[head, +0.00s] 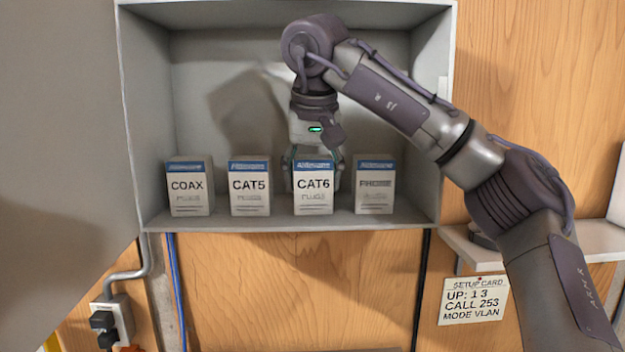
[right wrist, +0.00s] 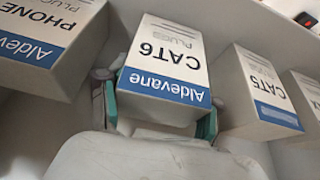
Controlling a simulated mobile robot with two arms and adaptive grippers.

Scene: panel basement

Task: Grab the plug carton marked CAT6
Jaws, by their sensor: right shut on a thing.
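The CAT6 plug carton (head: 314,187), white with a blue top band, stands upright in the open grey cabinet, third from the left in a row. It also shows in the right wrist view (right wrist: 170,68), upside down in the picture. My right gripper (head: 313,170) reaches down from above and behind the carton. In the right wrist view its fingers (right wrist: 160,112) with green pads lie on both sides of the carton, and it is shut on it. The carton's base appears to be at shelf level. My left gripper is not in view.
COAX (head: 189,188) and CAT5 (head: 249,187) cartons stand left of it, the PHONE carton (head: 374,187) close on the right. Cabinet walls (head: 145,120) bound the row. A side shelf (head: 490,247) and a setup card (head: 473,301) are at lower right.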

